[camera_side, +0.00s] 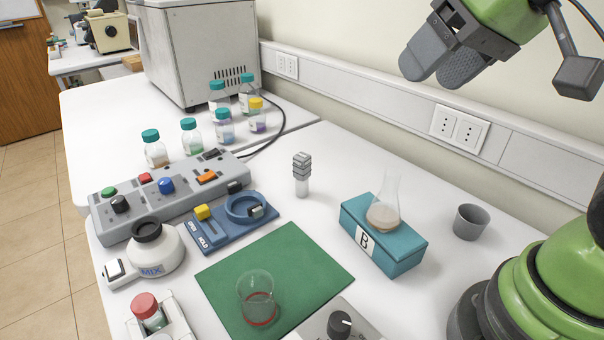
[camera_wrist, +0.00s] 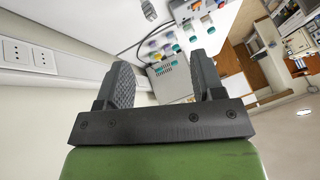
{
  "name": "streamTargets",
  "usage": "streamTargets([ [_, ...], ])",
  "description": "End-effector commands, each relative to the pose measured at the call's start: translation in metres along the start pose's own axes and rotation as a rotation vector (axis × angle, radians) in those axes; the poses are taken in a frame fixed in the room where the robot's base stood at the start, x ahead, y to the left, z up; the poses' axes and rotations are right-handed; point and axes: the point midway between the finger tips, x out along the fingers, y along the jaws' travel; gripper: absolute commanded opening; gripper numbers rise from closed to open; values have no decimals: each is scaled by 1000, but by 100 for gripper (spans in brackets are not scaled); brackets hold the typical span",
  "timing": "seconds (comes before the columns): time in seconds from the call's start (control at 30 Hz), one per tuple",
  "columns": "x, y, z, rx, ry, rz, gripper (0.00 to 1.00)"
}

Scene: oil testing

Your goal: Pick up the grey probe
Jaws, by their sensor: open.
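The grey probe (camera_side: 302,174) stands upright on the white table in the side view, behind the green mat. It has a ribbed grey top and a pale lower part. A small grey ribbed thing at the top of the wrist view (camera_wrist: 149,10) looks like the same probe. My gripper (camera_side: 436,75) is high at the upper right of the side view, well above the table and apart from the probe. In the wrist view my gripper (camera_wrist: 163,82) has its two fingers spread with nothing between them.
A teal block marked B (camera_side: 405,250) holds a flask (camera_side: 385,208) right of the probe. A grey cup (camera_side: 470,221) stands further right. A blue clamp fixture (camera_side: 225,232) and a control box (camera_side: 165,200) lie left. A beaker (camera_side: 258,299) stands on the green mat (camera_side: 300,262).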

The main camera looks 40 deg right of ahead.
Motion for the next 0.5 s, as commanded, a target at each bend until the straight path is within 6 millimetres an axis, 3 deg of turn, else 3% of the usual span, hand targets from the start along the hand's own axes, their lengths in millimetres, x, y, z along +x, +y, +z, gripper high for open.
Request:
streamTargets([
  [0.2,67,1,-60,-150,-67,34,62],
  [0.33,118,8,-83,-242,-105,48,62],
  [0.5,189,22,-97,-353,-153,60,62],
])
